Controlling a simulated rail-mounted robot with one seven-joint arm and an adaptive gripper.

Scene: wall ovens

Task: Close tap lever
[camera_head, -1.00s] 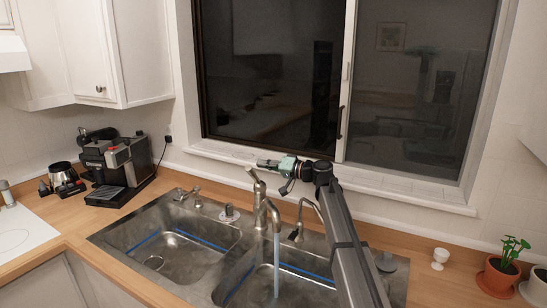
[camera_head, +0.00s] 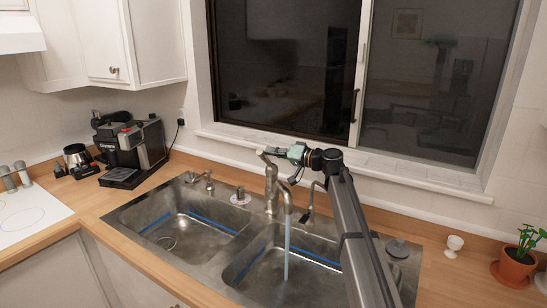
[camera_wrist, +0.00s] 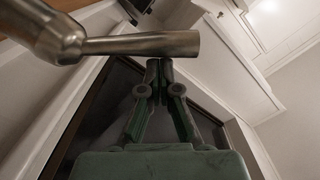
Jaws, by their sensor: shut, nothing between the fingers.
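The tap (camera_head: 272,185) is a brushed metal faucet behind the double sink, and water (camera_head: 286,252) runs from its spout into the right basin. Its lever (camera_head: 262,156) sticks up at the top of the tap. My gripper (camera_head: 268,151) is shut and empty, lying sideways at the lever's height, with its fingertips beside the lever's top. In the wrist view the lever (camera_wrist: 145,44) crosses just past the tips of my gripper (camera_wrist: 160,66), and the tap's body (camera_wrist: 58,38) is at the upper left. I cannot tell whether the fingertips touch the lever.
The double sink (camera_head: 247,226) is set in a wooden counter (camera_head: 90,196). A window (camera_head: 280,75) with a sill stands close behind the gripper. A small side spout (camera_head: 310,202) is right of the tap. A coffee machine (camera_head: 130,150) stands left, a potted plant (camera_head: 517,265) right.

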